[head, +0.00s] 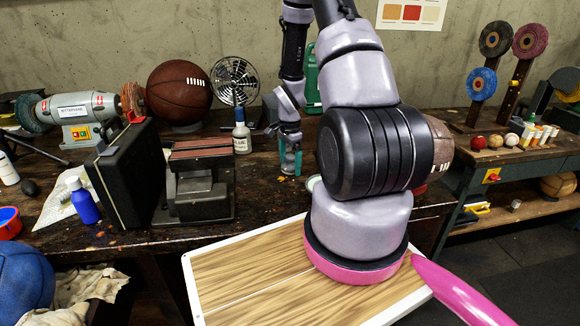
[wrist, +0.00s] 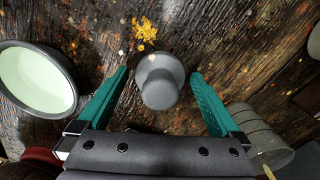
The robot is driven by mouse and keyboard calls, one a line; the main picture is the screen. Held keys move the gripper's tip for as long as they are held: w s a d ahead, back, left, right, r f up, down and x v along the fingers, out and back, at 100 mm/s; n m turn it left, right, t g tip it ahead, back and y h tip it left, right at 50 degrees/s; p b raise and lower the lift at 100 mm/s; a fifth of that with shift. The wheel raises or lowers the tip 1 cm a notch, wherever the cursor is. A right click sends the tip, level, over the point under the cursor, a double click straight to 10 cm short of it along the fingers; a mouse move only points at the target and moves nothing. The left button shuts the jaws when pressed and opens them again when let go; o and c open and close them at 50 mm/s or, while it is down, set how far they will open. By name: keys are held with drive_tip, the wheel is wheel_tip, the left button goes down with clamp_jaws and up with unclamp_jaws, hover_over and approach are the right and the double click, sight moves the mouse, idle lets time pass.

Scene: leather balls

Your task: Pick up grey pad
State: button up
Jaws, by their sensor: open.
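The grey pad (wrist: 160,84) shows in the wrist view as a small, smooth grey round piece with a wider rim at its far side. It lies over the dark, stained wooden bench top. My gripper (wrist: 160,74) is open, with one teal finger on each side of the pad. Gaps show between the pad and both fingers, so they appear apart from it. In the head view my gripper (head: 290,165) points down at the bench, left of my large arm links. The pad is too small and covered there to make out clearly.
A pale green bowl (wrist: 38,80) lies left of the fingers. A ribbed grey cylinder (wrist: 258,130) is close to the right finger.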

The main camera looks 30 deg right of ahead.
sight(290, 156)
drive_tip(key=c, duration=1.3)
drive_tip(key=shift+r, duration=0.15)
wheel_tip(290, 156, up, 10)
drive_tip(key=shift+f, duration=0.15)
